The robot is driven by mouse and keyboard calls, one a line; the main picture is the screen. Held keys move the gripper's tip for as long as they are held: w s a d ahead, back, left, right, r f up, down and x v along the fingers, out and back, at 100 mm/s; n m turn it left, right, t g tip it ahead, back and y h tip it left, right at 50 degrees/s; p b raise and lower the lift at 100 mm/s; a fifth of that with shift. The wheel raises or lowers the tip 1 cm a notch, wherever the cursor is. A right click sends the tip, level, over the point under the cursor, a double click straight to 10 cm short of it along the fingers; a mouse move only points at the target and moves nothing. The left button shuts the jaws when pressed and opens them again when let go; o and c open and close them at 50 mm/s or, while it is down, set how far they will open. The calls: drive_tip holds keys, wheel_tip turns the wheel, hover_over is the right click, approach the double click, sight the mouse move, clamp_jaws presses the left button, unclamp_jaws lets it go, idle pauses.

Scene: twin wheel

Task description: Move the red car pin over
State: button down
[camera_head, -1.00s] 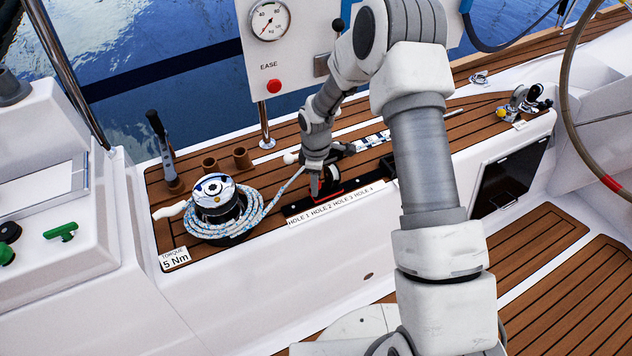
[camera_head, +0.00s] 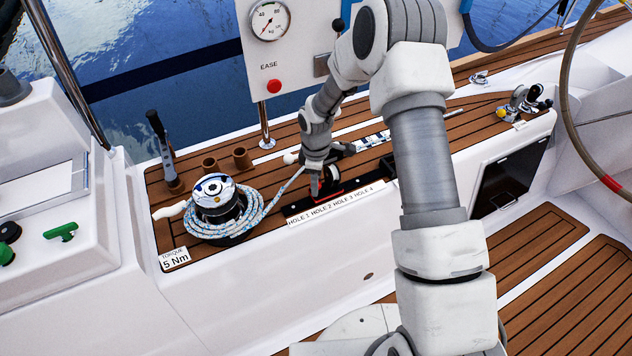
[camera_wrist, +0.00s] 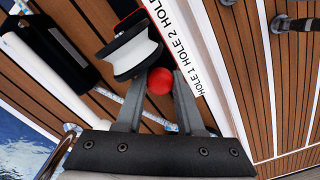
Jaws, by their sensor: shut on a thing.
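The red ball-shaped pin knob (camera_wrist: 160,81) sits between the two fingers of my gripper (camera_wrist: 158,84) in the wrist view, and the fingers are shut on it. Beside it is the car with a white sheave (camera_wrist: 133,55) between black cheeks; a red part of the car (camera_wrist: 128,19) shows past it. In the head view my gripper (camera_head: 316,188) points down at the car's left end. Only a red edge of the car (camera_head: 331,197) shows there, and the knob is hidden. The hole label strip (camera_head: 339,203) runs along the track's near side. The pin's lower end is hidden.
A winch wrapped in blue-white rope (camera_head: 220,205) stands left of the track, with its rope leading toward the car. A winch handle (camera_head: 165,150) stands behind it. A gauge panel (camera_head: 290,55) with a red EASE button (camera_head: 274,86) rises behind.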

drive_tip(key=shift+r+p, duration=0.95)
drive_tip(key=shift+r, duration=0.25)
drive_tip(key=shift+f, duration=0.1)
drive_tip(key=c, duration=0.5)
unclamp_jaws()
wheel_tip(320, 180, up, 18)
drive_tip(key=p, duration=0.4)
drive_tip(key=shift+f+p, duration=0.25)
drive_tip(key=shift+p, duration=0.05)
